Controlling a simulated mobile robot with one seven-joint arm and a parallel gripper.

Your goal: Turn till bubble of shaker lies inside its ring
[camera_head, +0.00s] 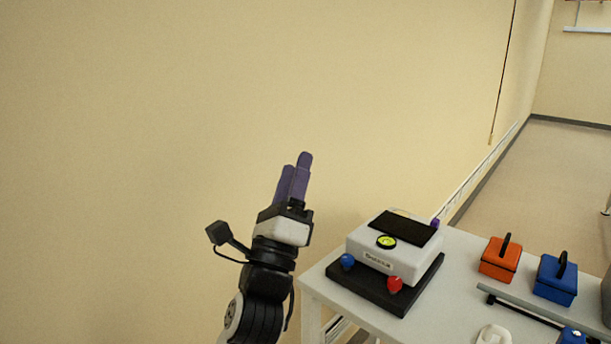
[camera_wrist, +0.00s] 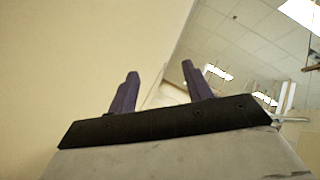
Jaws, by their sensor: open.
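The shaker (camera_head: 378,260) is a white box with a black top pad, standing on a dark base plate on the white table. Its round bubble level (camera_head: 386,242) is yellow-green with a dark rim; the bubble is too small to place against its ring. A blue knob (camera_head: 347,261) is at its front left, a red knob (camera_head: 395,284) at its front right, and part of a purple knob (camera_head: 436,222) shows behind. My gripper (camera_head: 297,166) is raised left of the shaker, purple fingers pointing up, touching nothing. In the wrist view my gripper (camera_wrist: 160,72) is open and empty.
An orange case (camera_head: 500,260) and a blue case (camera_head: 556,279), both with black handles, stand right of the shaker. A grey bar (camera_head: 535,312) and a white item (camera_head: 493,335) lie in front of them. A bare wall fills the left.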

